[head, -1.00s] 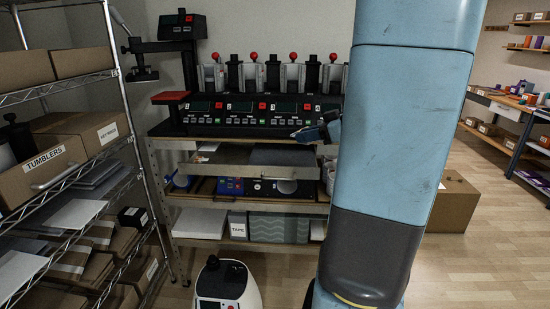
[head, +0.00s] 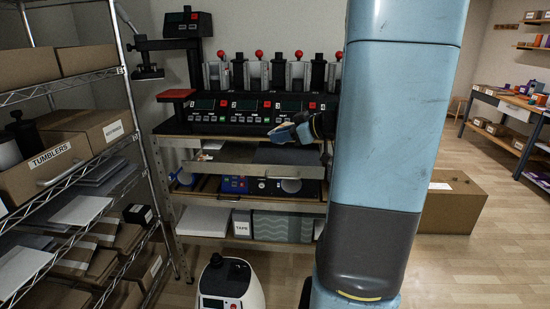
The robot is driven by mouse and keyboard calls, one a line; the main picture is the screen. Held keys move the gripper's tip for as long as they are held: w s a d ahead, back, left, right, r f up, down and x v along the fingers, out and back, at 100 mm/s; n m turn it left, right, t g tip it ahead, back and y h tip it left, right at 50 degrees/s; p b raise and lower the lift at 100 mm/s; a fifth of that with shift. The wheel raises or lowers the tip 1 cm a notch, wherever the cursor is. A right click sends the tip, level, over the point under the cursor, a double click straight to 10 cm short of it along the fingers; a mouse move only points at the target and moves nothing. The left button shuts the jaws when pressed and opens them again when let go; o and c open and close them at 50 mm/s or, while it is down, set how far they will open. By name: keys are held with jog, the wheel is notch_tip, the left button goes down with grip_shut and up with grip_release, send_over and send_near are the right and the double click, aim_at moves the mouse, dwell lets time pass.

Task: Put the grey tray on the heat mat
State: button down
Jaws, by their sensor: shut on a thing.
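My gripper (head: 285,132) shows small at the end of my arm, above the front edge of the bench and in front of the press controls. It is shut on a small pale thing (head: 280,137), mostly covered by the fingers; I cannot tell whether this is the grey tray. No other mat is clearly visible.
Several presses with red knobs (head: 299,54) stand behind the gripper. My arm hides the bench's right end. A wire rack (head: 131,95) with boxes is at the left. A small white robot (head: 229,284) stands on the floor in front. A cardboard box (head: 452,203) is at the right.

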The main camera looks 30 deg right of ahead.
jog(key=shift+w+d+f, duration=0.4)
jog(key=shift+w+f, duration=1.2)
jog(key=shift+f, duration=0.25)
jog(key=shift+w+d+f, duration=0.35)
jog(key=shift+w+f, duration=1.25)
jog(key=shift+f, duration=0.3)
jog(key=shift+w+d+f, duration=0.4)
jog(key=shift+w+f, duration=1.2)
jog(key=shift+f, duration=0.25)
jog(key=shift+f, duration=0.15)
jog(key=c, duration=0.9)
grip_release()
jog(key=shift+f, duration=0.1)
jog(key=shift+c, duration=0.2)
